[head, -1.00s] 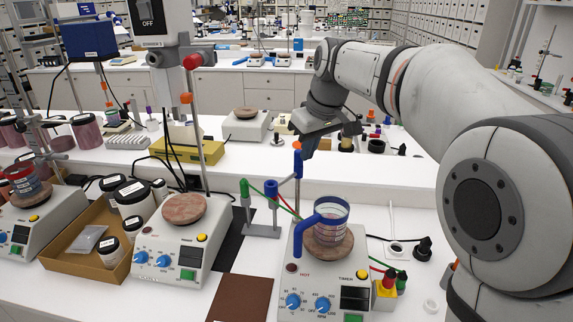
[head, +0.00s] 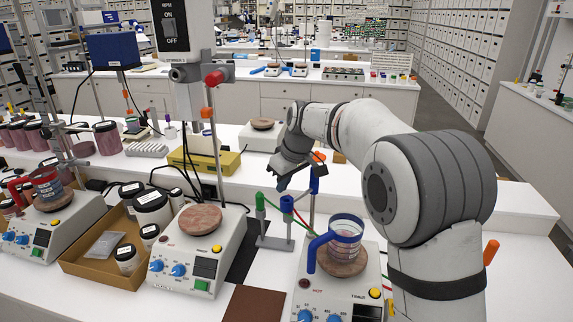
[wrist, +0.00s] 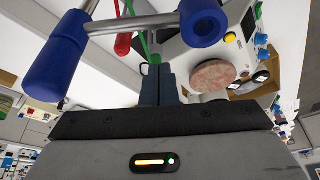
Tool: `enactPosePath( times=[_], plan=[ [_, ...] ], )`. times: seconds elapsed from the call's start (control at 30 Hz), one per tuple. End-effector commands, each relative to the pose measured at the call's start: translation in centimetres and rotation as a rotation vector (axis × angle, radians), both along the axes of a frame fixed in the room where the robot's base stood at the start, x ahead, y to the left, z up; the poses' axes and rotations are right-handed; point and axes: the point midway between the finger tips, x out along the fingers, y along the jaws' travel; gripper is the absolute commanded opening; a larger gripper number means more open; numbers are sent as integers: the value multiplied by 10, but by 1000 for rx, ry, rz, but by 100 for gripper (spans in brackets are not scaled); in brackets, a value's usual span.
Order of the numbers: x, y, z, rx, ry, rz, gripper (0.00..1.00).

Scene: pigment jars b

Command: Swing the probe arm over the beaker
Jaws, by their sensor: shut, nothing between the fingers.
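The probe stand (head: 275,242) stands left of the beaker in the head view, with a green-capped post, blue-sleeved parts, and red and green leads. The clear beaker (head: 346,232) has blue bands and a blue handle and sits on the right hotplate's round top. My gripper (head: 281,187) is just above and behind the stand. In the wrist view my gripper (wrist: 158,84) is shut and empty. The probe arm's metal bars and blue sleeves (wrist: 202,22) are close in front of the fingers; a second blue sleeve (wrist: 55,66) is at left. Contact cannot be told.
The right hotplate (head: 340,290) carries the beaker. A middle hotplate (head: 200,250) has a bare top. An open cardboard box (head: 110,268) with jars is further left. A brown mat (head: 254,303) lies in front. A yellow box (head: 204,163) is behind.

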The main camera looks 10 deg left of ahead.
Motion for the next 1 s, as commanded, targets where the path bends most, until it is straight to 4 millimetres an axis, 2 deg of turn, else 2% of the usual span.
enactPosePath(
  times=[0.03, 0.1, 0.3, 1.0],
  plan=[
    [-4, -8, 5, 2, -4, -3, 0],
    [-9, -15, 3, 2, -3, -3, 0],
    [-16, -27, 0, 2, -3, -3, 0],
    [-22, -27, -1, 3, -5, 54, 0]
  ],
)
